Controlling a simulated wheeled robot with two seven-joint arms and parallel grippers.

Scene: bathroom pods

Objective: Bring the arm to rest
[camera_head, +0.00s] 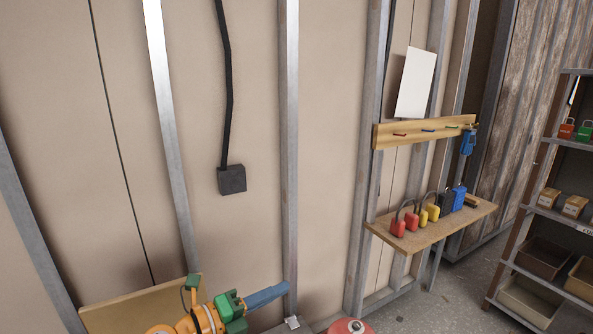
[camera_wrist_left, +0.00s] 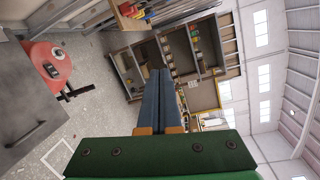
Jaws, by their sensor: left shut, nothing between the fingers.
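My left arm comes in at the bottom of the head view, orange and green. My left gripper (camera_head: 286,287) has blue-grey fingers that lie together and point to the right, in front of the beige wall panel. In the left wrist view the two fingers (camera_wrist_left: 160,72) are side by side and touching, with nothing between them. My right arm and gripper are not in either view.
A wooden shelf (camera_head: 436,232) with red, yellow and blue padlocks stands right of the gripper. Above it is a wooden rail (camera_head: 420,131). A rack (camera_head: 511,264) stands at far right. A red rounded object (camera_head: 349,327) is at the bottom. Metal studs line the wall.

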